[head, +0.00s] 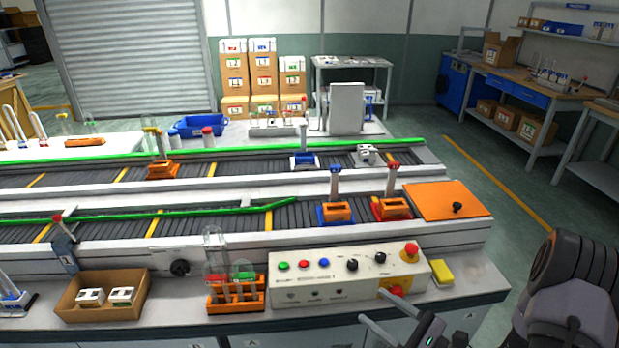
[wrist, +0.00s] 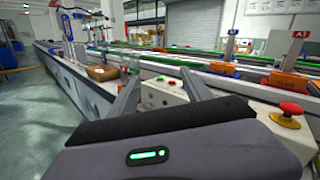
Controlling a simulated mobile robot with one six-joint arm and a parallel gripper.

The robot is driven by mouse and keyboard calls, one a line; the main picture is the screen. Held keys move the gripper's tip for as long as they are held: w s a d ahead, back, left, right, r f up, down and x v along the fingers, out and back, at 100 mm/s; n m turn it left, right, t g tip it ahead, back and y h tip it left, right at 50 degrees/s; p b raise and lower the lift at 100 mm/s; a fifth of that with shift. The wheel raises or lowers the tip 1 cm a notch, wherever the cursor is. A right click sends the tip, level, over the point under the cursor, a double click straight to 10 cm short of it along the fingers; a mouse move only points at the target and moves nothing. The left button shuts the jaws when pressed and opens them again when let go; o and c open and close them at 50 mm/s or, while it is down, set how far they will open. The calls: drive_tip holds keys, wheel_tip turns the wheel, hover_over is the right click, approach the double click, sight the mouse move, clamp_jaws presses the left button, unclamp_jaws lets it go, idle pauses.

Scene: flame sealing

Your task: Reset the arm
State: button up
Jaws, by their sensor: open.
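My gripper (head: 397,338) shows at the bottom of the head view, low in front of the bench edge, with my dark arm at the bottom right. In the wrist view my gripper (wrist: 160,90) has its two grey fingers spread apart, with nothing between them. The fingers point toward the bench and the control box (wrist: 165,95). In the head view the control box (head: 345,282) stands on the bench, beyond my gripper, with coloured buttons and a red emergency knob (head: 410,251).
An orange rack (head: 236,299) with glass tubes stands left of the control box, and a cardboard tray (head: 75,311) lies farther left. A yellow block (head: 442,272) lies right of the box. Conveyors (head: 200,226) with orange and blue holders run behind. The floor (head: 490,190) at right is clear.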

drive_tip(key=s+a+r+n+g+h, duration=0.2)
drive_tip(key=s+a+r+n+g, duration=0.95)
drive_tip(key=a+n+g, duration=0.25)
drive_tip(key=s+d+r+n+t+h, duration=0.5)
drive_tip(key=s+r+n+t+h, duration=0.1)
drive_tip(key=h, duration=0.3)
drive_tip(key=shift+r, duration=0.5)
drive_tip(key=shift+c, duration=0.2)
